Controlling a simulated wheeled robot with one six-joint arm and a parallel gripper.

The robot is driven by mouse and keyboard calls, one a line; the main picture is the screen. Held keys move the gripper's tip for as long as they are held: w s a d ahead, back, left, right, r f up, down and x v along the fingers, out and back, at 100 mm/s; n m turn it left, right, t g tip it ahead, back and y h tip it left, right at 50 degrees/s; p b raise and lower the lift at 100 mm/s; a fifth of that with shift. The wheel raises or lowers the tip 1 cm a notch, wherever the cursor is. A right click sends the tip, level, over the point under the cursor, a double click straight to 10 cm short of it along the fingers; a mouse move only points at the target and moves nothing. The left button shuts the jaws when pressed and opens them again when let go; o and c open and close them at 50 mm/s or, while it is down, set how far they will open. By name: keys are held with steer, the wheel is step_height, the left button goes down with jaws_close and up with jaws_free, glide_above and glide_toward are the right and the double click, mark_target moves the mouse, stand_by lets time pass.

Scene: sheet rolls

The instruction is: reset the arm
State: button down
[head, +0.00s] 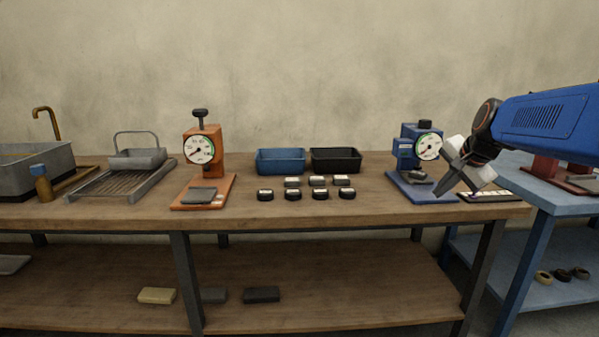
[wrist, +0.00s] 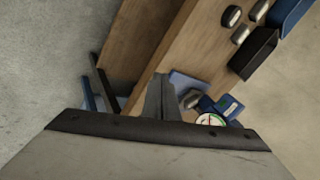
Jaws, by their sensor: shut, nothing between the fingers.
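My gripper (head: 440,191) is at the right end of the wooden bench in the head view, fingers pointing down and left. It is shut and empty. The fingers overlap the base of the blue dial gauge (head: 427,148) in that view; I cannot tell the exact gap. In the wrist view the closed fingers (wrist: 160,85) reach up from the bottom, beside the blue gauge (wrist: 228,105). My blue arm comes in from the right.
The wooden bench (head: 330,212) holds an orange dial gauge (head: 202,150), a blue bin (head: 280,161), a black bin (head: 335,160) and several small dark and grey pieces between them and the front edge. A wire rack (head: 122,180) and sink (head: 35,170) stand left. A blue table (head: 560,197) stands right.

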steer(key=s+a+f+n, duration=0.3)
steer(key=s+f+n, duration=0.1)
steer(key=s, duration=0.7)
steer(key=s+a+f+n+g, duration=0.1)
steer(key=s+a+f+n, duration=0.2)
steer(key=s+f, duration=0.4)
steer(key=s+a+f+n+g, duration=0.1)
steer(key=s+a+f+n, duration=0.3)
steer(key=s, duration=1.1)
steer(key=shift+f+n+h, duration=0.3)
steer(key=shift+f+n, duration=0.6)
steer(key=shift+n, duration=0.1)
